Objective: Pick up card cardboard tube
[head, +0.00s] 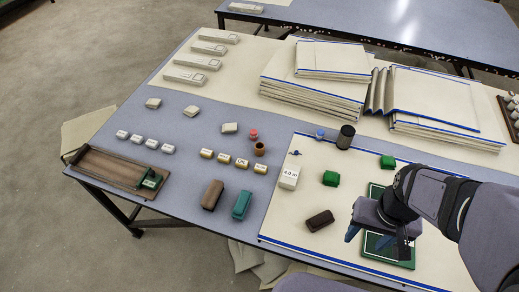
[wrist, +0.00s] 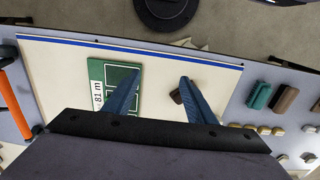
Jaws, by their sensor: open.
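A small orange-brown cylinder (head: 260,149), the likeliest cardboard tube, stands upright on the blue-grey table left of the cream cloth. A larger dark grey cylinder (head: 346,137) stands at the cloth's far edge. I cannot tell for sure which one is the tube. My gripper (head: 374,240) is open and empty over the near right of the cloth, above a green card, well away from both cylinders. In the wrist view its two blue fingers (wrist: 158,90) are spread apart. Neither cylinder is clearly made out there.
The green card (wrist: 96,73) lies on the cream cloth (head: 290,225). A dark brown block (head: 319,220), green blocks (head: 331,178) and a white label block (head: 289,177) lie nearby. A wooden tray (head: 105,172) is at left.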

